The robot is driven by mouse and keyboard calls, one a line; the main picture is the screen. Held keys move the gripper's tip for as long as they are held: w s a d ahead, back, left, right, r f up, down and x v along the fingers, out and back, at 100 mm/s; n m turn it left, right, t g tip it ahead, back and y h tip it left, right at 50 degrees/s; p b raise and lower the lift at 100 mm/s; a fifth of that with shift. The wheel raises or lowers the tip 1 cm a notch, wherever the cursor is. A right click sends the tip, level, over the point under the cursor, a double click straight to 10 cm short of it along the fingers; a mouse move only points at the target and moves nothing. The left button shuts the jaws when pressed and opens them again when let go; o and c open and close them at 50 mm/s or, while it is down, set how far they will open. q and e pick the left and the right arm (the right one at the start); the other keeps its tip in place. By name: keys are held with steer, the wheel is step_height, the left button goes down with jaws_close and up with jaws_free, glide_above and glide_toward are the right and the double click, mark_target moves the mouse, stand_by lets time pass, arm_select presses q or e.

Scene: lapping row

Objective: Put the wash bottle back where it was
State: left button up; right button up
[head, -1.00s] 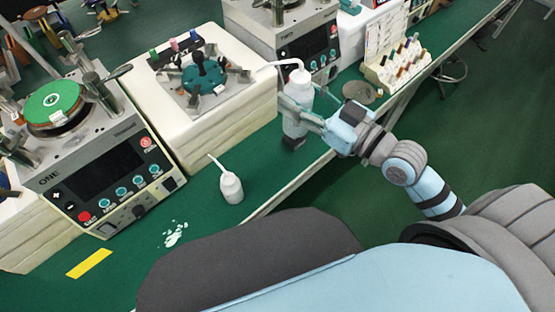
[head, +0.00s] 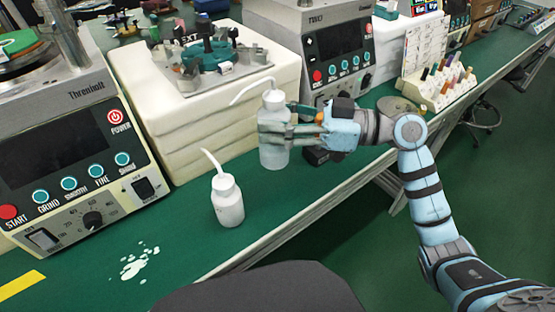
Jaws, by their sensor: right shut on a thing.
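A white wash bottle (head: 274,158) with a bent spout pointing left is upright in my right gripper (head: 268,133). The gripper's fingers are shut around its upper body from the right. The bottle is over the green bench (head: 190,235), in front of the white block stack; I cannot tell whether its base touches the bench. A second, smaller white wash bottle (head: 228,204) stands upright on the bench, nearer and to the left, apart from the gripper. My left gripper is not in view.
A lapping machine (head: 75,140) stands at left and another (head: 338,50) behind. A white block stack (head: 190,125) carries a fixture. A small black object (head: 316,155) lies right of the held bottle. A rack of markers (head: 446,88) is at right. A white spill (head: 135,262) marks the near bench.

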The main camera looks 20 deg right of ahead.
mark_target(277, 147)
step_height(277, 147, down, 6)
steer(key=shift+f+b, duration=0.2)
steer(key=shift+b, duration=0.6)
steer(key=shift+f, duration=0.25)
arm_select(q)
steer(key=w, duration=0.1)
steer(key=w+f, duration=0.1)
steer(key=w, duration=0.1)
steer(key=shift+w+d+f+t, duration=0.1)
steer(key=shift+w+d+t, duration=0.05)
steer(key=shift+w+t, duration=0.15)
arm_select(e)
steer(key=shift+r, duration=0.1)
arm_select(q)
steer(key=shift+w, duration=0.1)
arm_select(e)
steer(key=o, duration=1.4)
